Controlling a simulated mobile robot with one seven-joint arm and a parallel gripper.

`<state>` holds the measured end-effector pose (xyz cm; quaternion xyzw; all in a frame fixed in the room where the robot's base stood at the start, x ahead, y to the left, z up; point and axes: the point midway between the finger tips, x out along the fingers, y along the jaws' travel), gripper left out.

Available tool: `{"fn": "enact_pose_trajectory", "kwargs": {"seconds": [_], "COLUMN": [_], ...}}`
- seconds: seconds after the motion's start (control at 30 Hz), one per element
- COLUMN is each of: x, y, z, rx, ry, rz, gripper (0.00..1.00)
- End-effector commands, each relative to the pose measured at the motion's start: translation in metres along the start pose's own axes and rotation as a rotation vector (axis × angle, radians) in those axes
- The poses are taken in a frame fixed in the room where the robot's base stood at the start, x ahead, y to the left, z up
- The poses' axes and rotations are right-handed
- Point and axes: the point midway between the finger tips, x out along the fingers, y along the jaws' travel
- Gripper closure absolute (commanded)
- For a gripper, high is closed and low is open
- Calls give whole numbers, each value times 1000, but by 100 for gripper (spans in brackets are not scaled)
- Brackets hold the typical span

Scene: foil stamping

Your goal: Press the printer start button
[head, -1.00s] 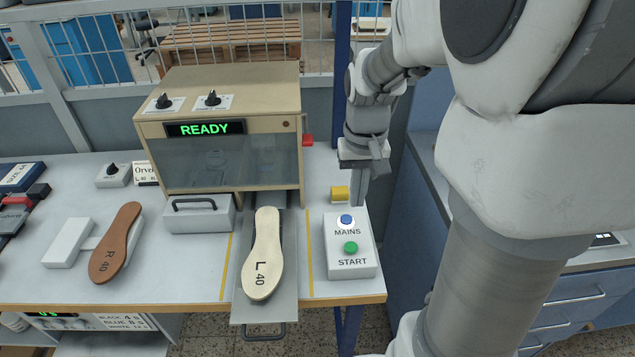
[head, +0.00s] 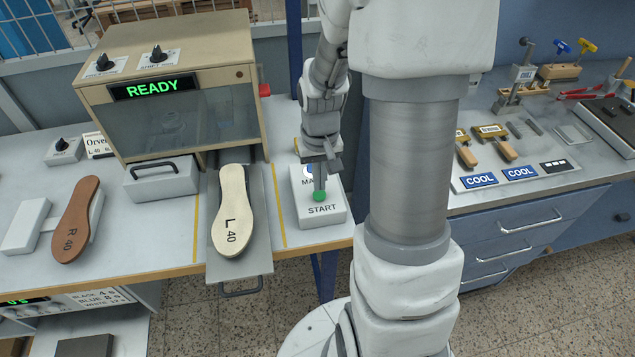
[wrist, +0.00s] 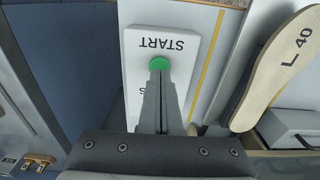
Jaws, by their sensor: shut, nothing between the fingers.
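The green START button (head: 319,196) sits on a white control box (head: 321,219) at the front right of the bench. It also shows in the wrist view (wrist: 159,63), just beyond my fingertips. My gripper (head: 319,188) is shut and empty, pointing down at the button. Its tips overlap the button's edge in both views; I cannot tell whether they touch it. The blue MAINS button (head: 308,169) is partly hidden behind my gripper. The printer (head: 172,75) shows READY in green on its display (head: 152,88).
A cream insole marked L 40 (head: 232,205) lies on the tray (head: 258,258) in front of the printer. A brown insole marked R 40 (head: 76,215) lies at left. A second bench (head: 560,190) with COOL labels and tools stands at right.

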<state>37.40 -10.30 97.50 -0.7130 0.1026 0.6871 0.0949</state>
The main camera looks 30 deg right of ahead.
Motion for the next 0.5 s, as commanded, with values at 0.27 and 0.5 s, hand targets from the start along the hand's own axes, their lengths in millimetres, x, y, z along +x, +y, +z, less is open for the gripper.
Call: {"fn": "enact_pose_trajectory", "kwargs": {"seconds": [0.27, 0.5], "x": [18, 18], "y": [0, 0], "z": [0, 0], "rx": [0, 0], "ry": [0, 1], "rz": [0, 0], "gripper": [100, 100]}}
